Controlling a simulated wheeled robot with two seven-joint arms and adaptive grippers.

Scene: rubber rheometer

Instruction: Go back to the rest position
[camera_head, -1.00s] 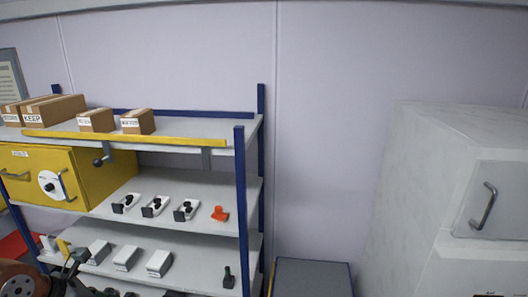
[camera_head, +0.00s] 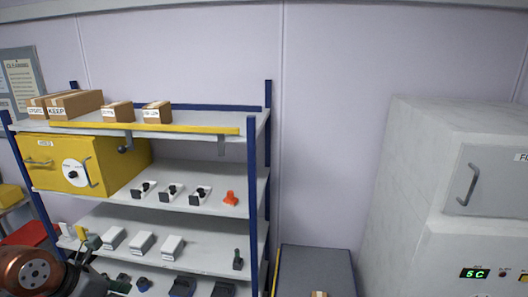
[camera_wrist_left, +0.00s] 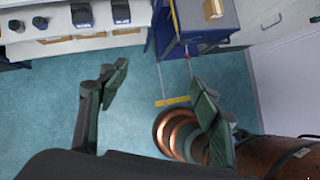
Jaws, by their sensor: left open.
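My left arm (camera_head: 30,272) comes in at the lower left of the head view, in front of the lower shelves. Its gripper is at most partly seen there. In the left wrist view my left gripper (camera_wrist_left: 158,90) is open, its two dark green fingers wide apart. Nothing is between them, only the teal floor (camera_wrist_left: 145,85) far below. My right gripper does not show in either view.
A blue-framed shelf rack (camera_head: 252,190) holds cardboard boxes (camera_head: 75,103), a yellow cabinet (camera_head: 72,167) and several small devices. A grey-topped cart (camera_head: 315,270) stands right of it. A white machine (camera_head: 430,170) with a green display stands at the right.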

